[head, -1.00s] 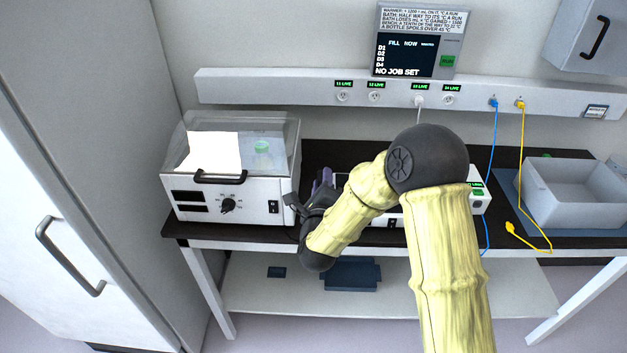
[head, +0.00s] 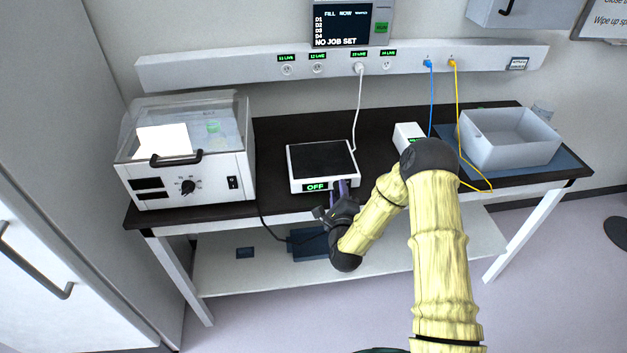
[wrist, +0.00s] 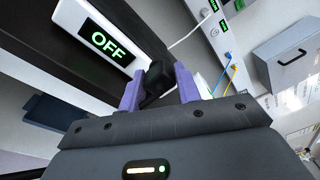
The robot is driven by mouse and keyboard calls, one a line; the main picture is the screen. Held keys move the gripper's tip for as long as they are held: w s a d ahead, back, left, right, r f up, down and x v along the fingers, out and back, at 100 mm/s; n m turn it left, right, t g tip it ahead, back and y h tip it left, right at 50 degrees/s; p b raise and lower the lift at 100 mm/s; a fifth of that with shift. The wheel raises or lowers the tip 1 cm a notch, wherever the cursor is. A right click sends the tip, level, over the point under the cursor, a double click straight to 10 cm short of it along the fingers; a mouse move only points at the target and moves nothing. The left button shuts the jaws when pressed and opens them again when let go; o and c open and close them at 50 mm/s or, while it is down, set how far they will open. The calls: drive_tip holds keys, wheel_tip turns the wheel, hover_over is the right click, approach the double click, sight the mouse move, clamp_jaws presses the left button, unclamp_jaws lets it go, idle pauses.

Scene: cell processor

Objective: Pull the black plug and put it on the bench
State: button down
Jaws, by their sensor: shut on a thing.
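The black plug (wrist: 156,78) sits between the purple fingers of my gripper (wrist: 160,88) in the wrist view. My gripper is shut on it, away from the wall sockets. In the head view, my gripper (head: 341,190) is at the bench's front edge, just in front of the flat white unit reading OFF (head: 316,187). The plug is too small and covered to make out there. A black cable (head: 272,233) hangs from the bench edge beside the lidded bath and runs toward my gripper. The dark bench top (head: 273,153) shows between the bath and the flat unit.
The clear-lidded bath (head: 212,180) stands at left and a grey tray (head: 510,153) at right. A white plug (head: 359,69) is in a wall socket, its cable running to the flat unit. A small white box (head: 407,135) and blue and yellow cables lie between.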

drive_tip(key=s+d+f+h, duration=0.1)
drive_tip(key=s+d+f, duration=0.1)
drive_tip(key=d+f, duration=0.3)
drive_tip(key=s+d+f+m+h, duration=0.1)
drive_tip(key=s+d+f, duration=0.1)
drive_tip(key=d+f, duration=0.4)
drive_tip(key=d, duration=0.3)
drive_tip(key=shift+s+d+m, duration=0.25)
drive_tip(key=shift+d+m, duration=0.05)
